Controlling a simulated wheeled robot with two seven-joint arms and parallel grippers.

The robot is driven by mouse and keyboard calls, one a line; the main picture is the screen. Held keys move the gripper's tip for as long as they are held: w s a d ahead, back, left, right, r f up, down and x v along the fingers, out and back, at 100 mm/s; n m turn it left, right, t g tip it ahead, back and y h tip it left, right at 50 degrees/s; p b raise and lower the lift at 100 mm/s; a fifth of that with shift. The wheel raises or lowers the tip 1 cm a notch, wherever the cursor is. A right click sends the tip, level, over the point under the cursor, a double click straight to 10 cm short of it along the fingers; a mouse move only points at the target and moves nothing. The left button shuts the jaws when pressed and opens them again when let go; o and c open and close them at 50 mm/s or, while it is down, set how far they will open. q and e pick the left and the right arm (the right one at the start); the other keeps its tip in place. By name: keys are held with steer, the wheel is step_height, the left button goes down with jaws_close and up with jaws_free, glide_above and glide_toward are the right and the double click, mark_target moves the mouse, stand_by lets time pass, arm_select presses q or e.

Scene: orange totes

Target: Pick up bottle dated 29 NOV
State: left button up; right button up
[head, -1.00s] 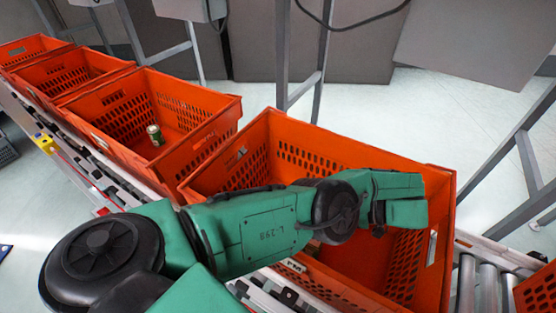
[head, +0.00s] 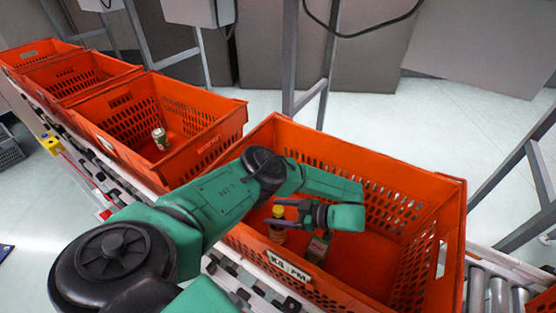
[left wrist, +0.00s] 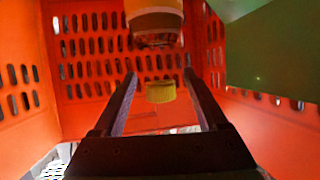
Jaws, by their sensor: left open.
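A bottle with a yellow cap (head: 279,211) and an orange-brown body stands in the near orange tote. No date is legible on it. My left gripper (head: 274,214) is inside that tote, level with the bottle's upper part. In the left wrist view the gripper (left wrist: 161,92) is open, with the yellow cap (left wrist: 160,92) appearing between its fingers. An orange and white rounded body (left wrist: 154,20) shows above it there; whether they join is unclear. A dark green item (head: 318,249) is in the tote below my wrist, partly hidden. My right gripper is not seen.
The near tote (head: 410,190) has high perforated walls close around the gripper. A second tote (head: 205,150) to the left holds a green and white can (head: 160,138). More totes stand farther left. A flat green surface (left wrist: 275,55) fills the wrist view's upper right.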

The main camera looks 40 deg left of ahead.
arm_select(q)
steer(key=shift+d, duration=0.1)
jaws_close()
steer(key=shift+r, duration=0.1)
stand_by(1.1)
